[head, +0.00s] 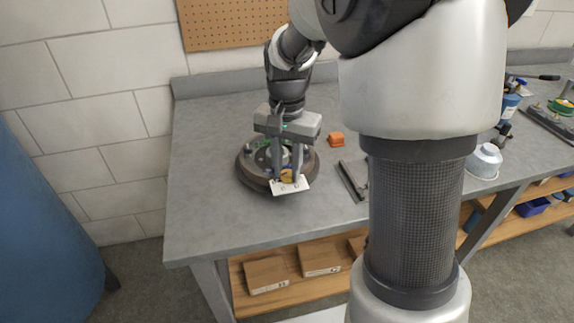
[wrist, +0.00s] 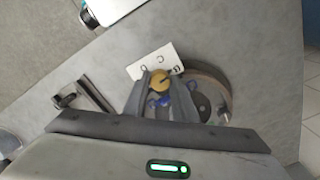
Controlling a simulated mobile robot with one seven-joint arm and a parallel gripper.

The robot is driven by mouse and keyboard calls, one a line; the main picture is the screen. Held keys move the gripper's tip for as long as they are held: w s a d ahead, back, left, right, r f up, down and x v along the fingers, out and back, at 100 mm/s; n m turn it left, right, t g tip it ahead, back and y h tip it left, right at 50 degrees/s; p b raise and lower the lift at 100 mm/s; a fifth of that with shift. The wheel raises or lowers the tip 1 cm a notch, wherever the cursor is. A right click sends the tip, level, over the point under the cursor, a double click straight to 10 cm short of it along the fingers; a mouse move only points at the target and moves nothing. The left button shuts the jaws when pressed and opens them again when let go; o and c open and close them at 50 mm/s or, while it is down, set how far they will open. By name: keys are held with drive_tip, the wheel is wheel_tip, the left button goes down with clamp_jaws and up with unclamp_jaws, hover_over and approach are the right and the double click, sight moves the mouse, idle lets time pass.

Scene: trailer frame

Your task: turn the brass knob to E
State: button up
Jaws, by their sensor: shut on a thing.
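The brass knob (wrist: 159,79) is round and yellow, with a small dark line on its face. It also shows in the head view (head: 287,175), partly hidden by the fingers. My gripper (wrist: 161,84) is shut on the knob, one finger on each side; in the head view my gripper (head: 287,179) points down at it. A white plate (wrist: 151,60) with several small dark letters or marks lies behind the knob; it also shows in the head view (head: 303,185). I cannot read the letters surely, nor tell which one the knob points at.
A dark round drum (head: 250,178) on the grey bench (head: 215,215) sits beneath my gripper. A white cup (head: 486,161) is farther right. The bench's left side is clear.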

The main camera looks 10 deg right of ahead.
drive_tip(key=n+p, duration=0.1)
drive_tip(key=n, duration=0.3)
drive_tip(key=shift+r+p, duration=0.15)
drive_tip(key=shift+p, duration=0.2)
drive_tip(key=n+p, duration=0.1)
drive_tip(key=n, duration=0.3)
drive_tip(key=shift+d+n+p, duration=0.1)
drive_tip(key=shift+n+p, duration=0.25)
drive_tip(key=shift+n, duration=0.05)
drive_tip(key=n+p, duration=0.1)
drive_tip(key=n, duration=0.3)
drive_tip(key=shift+n+p, duration=0.3)
drive_tip(key=shift+p, duration=0.05)
drive_tip(key=n+p, duration=0.2)
drive_tip(key=n, duration=0.2)
drive_tip(key=shift+n, duration=0.3)
drive_tip(key=n+p, duration=0.2)
drive_tip(key=n, duration=0.1)
drive_tip(key=shift+n, duration=0.3)
drive_tip(key=n+p, duration=0.3)
drive_tip(key=n, duration=0.1)
drive_tip(key=shift+r+n, duration=0.1)
drive_tip(key=shift+n, duration=0.2)
drive_tip(key=n+p, duration=0.4)
drive_tip(key=shift+w+n+p, duration=0.1)
drive_tip(key=shift+n+p, duration=1.35)
drive_tip(key=shift+n, duration=0.55)
drive_tip(key=shift+f, duration=0.2)
